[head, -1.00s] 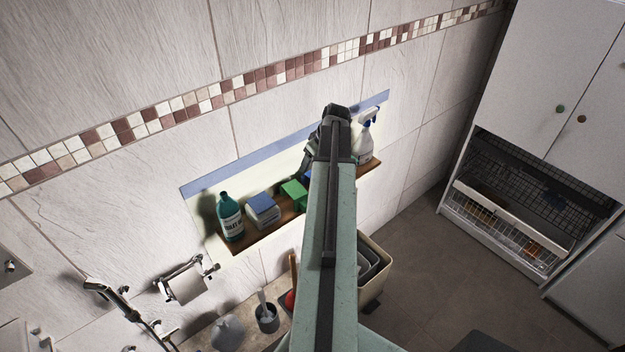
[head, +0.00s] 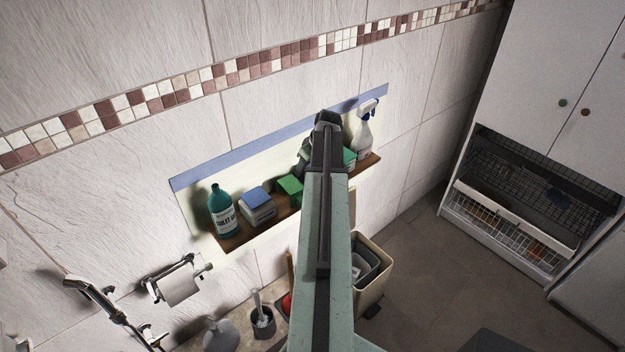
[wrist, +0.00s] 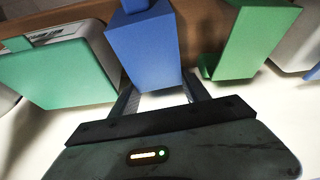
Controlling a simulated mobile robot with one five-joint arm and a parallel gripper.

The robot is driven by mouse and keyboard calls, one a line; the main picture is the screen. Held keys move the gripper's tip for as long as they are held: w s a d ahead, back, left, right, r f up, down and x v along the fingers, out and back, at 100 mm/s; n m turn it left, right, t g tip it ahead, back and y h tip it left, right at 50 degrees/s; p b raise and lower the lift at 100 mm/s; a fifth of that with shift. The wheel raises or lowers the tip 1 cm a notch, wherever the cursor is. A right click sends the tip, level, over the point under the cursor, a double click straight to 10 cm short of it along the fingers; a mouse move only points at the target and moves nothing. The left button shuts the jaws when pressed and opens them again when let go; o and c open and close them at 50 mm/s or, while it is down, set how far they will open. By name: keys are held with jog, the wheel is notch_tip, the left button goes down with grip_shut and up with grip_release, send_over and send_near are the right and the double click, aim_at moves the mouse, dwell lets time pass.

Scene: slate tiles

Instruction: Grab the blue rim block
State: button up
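A plain blue block (wrist: 146,52) stands in the middle of the wrist view, directly in front of my gripper (wrist: 160,88). Its fingers are apart, one near each lower corner of the block. I cannot tell whether they touch it. A rim on the block is not clear from here. In the head view my gripper (head: 328,120) is over the wall shelf (head: 240,236), and my arm hides the blue block. A green block (wrist: 250,42) stands to its right in the wrist view and a white block with a green face (wrist: 58,75) to its left.
On the shelf in the head view are a teal bottle (head: 222,212), a blue-topped white block (head: 258,206), the green block (head: 290,188) and a spray bottle (head: 363,135). The wall is close behind. A bin (head: 376,280) stands below.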

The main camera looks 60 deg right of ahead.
jog(key=c, duration=0.6)
jog(key=shift+r+p, duration=0.5)
jog(key=shift+c, duration=0.2)
notch_tip(320, 180, up, 3)
jog(key=p, duration=0.3)
jog(key=shift+r, duration=0.15)
jog(key=s+a, duration=0.3)
jog(key=s, duration=0.4)
jog(key=s+a+p, duration=0.1)
jog(key=s+a, duration=0.1)
jog(key=s, duration=0.6)
jog(key=shift+a+r, duration=0.35)
jog(key=shift+a, duration=0.05)
